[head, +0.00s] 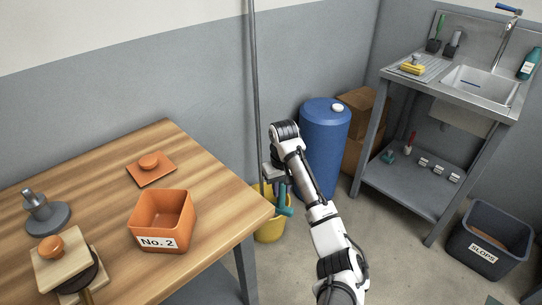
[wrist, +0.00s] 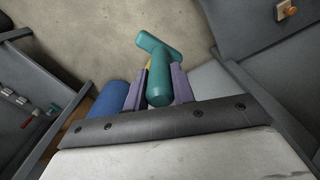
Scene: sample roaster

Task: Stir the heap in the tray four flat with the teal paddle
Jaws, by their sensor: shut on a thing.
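My gripper (head: 277,182) is past the right corner of the wooden table, over the floor and in front of a yellow bucket. In the wrist view the two purple fingers of my gripper (wrist: 158,84) are shut on the teal paddle (wrist: 159,87). Its thick rounded teal part lies between the fingers, with a crosswise teal piece beyond. In the head view the teal paddle (head: 284,202) hangs below the gripper. No tray marked four and no heap can be made out in either view.
An orange box (head: 176,207) labelled No. 2 stands open on the table (head: 110,178), near an orange lid (head: 150,169). A grey stand (head: 45,215) is at left. The yellow bucket (head: 270,231), blue drum (head: 325,145), sink (head: 482,84) and slops bin (head: 487,244) lie beyond.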

